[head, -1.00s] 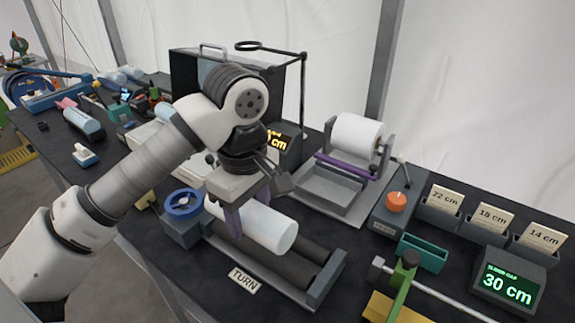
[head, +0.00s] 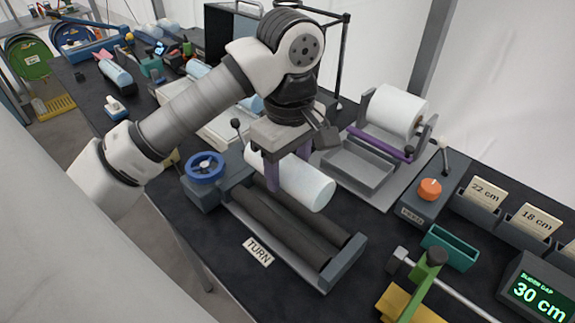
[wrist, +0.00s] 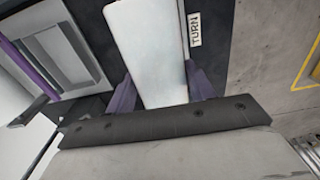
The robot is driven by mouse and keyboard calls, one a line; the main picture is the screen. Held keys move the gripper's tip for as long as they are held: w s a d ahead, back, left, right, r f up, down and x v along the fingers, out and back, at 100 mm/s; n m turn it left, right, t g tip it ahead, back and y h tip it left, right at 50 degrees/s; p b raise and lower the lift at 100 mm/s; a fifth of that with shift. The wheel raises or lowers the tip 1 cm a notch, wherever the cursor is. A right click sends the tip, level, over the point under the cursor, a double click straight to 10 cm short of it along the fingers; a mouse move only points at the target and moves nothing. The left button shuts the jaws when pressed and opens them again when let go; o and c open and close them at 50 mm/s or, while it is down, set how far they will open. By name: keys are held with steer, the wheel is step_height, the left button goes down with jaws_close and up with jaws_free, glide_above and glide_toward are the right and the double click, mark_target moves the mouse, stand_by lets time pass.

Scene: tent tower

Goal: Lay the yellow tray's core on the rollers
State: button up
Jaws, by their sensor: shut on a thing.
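A white cylinder, seemingly the core (head: 312,187), is held between the purple fingers of my gripper (head: 286,176). It lies roughly level, over or just behind the far side of the rollers (head: 287,230); the head view does not clearly show how high. The two dark rollers lie bare and parallel in a grey frame, with a blue handwheel (head: 205,166) at their left end. The wrist view shows the white cylinder (wrist: 148,45) between the fingers of my gripper (wrist: 160,85). I cannot clearly make out the yellow tray.
A TURN label (head: 257,252) lies in front of the rollers. Behind stands a white roll (head: 396,110) on a holder with a grey tray (head: 358,167). To the right are an orange knob (head: 429,189), a teal bin (head: 449,248) and a 30 cm display (head: 541,299).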

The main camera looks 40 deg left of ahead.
steer(key=shift+f+b, duration=4.1)
steer(key=shift+f, duration=0.15)
steer(key=shift+f+b, duration=0.25)
steer(key=shift+b, duration=0.1)
steer(key=o, duration=1.4)
steer(key=shift+c, duration=0.2)
step_height(320, 180, up, 14)
steer(key=shift+w+f+p, duration=0.1)
steer(key=shift+p, duration=0.2)
